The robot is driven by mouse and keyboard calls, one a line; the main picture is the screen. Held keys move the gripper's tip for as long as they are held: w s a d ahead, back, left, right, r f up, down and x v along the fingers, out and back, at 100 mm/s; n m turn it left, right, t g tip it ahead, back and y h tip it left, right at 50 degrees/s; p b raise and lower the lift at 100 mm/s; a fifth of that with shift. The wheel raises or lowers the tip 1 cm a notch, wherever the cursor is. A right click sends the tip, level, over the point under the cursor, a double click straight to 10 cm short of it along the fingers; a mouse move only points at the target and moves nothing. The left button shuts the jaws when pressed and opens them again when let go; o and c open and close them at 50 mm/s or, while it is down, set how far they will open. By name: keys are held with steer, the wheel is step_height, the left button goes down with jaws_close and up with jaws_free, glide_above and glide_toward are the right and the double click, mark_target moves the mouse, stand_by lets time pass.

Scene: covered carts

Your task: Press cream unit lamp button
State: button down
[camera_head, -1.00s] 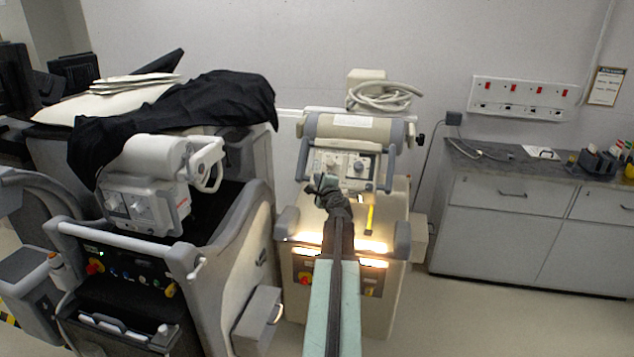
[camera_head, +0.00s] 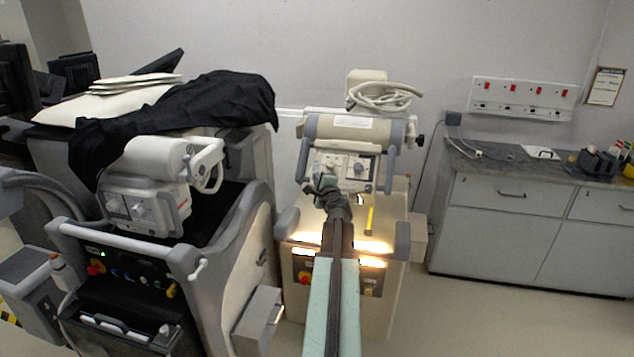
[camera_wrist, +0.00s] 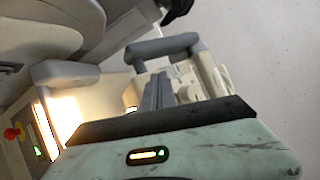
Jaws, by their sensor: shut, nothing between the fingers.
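The cream unit (camera_head: 391,222) stands in the middle of the head view, with grey handles and a small control box (camera_head: 358,166) on top. Bright lamp light (camera_head: 375,247) shows across its front shelf. My gripper (camera_head: 324,184) is shut and empty, pointing at the control box's lower left side. I cannot tell whether it touches the box. The gripper and arm hide part of the box and the unit's middle, and I cannot make out the lamp button. In the wrist view, my gripper's dark fingers (camera_wrist: 157,92) are together, with a grey handle (camera_wrist: 162,47) beyond them.
A larger grey-white cart (camera_head: 235,215) under a black cloth (camera_head: 190,108) stands close on the left.

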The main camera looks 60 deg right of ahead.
steer(key=a+r+p, duration=0.1)
steer(key=s+a+r+p, duration=0.1)
steer(key=a+r+p, duration=0.1)
steer(key=shift+a+r, duration=0.2)
stand_by(0.8)
